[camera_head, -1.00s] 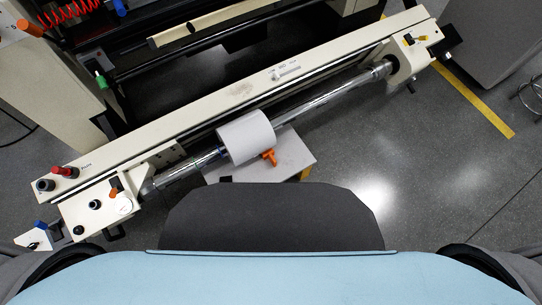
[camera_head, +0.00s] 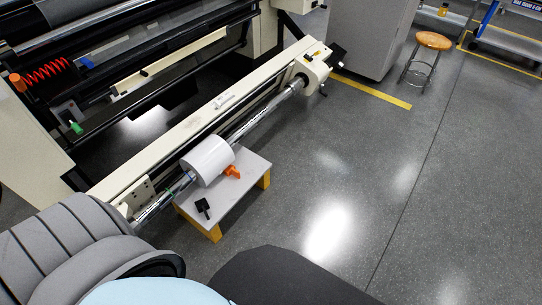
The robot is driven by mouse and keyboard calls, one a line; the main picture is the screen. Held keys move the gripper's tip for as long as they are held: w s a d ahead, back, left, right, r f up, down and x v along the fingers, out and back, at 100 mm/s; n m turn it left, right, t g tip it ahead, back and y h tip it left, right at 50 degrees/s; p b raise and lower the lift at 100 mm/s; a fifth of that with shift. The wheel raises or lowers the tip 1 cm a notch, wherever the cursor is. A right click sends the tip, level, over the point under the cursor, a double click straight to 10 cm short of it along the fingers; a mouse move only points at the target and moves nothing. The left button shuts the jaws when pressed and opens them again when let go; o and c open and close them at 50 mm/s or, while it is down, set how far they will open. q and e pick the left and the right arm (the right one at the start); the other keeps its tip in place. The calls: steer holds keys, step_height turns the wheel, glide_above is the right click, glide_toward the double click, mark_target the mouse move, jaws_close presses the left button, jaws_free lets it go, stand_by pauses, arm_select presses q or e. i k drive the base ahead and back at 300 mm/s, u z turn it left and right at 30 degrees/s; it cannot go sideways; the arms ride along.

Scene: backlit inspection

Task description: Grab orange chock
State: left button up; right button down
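The orange chock (camera_head: 232,171) sits on the small white-topped table (camera_head: 239,196), at the right side of the white roll (camera_head: 208,160). The roll partly overlaps the table and may hide part of the chock; I cannot tell whether they touch. Neither of my grippers shows in the head view. Only parts of my own body fill the lower left and bottom.
The roll is on a metal shaft (camera_head: 263,120) along the cream machine beam (camera_head: 172,142). A black object (camera_head: 203,208) lies on the table. The floor (camera_head: 380,190) to the right is clear. A stool (camera_head: 433,41) and grey cabinet (camera_head: 369,32) stand farther back.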

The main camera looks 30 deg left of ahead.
mark_target(230, 171)
steer(key=z, duration=0.05)
steer(key=i, duration=2.2)
steer(key=u, duration=1.15)
steer(key=i, duration=0.8)
steer(key=u, duration=1.25)
steer(key=i, duration=0.5)
steer(key=u, duration=0.45)
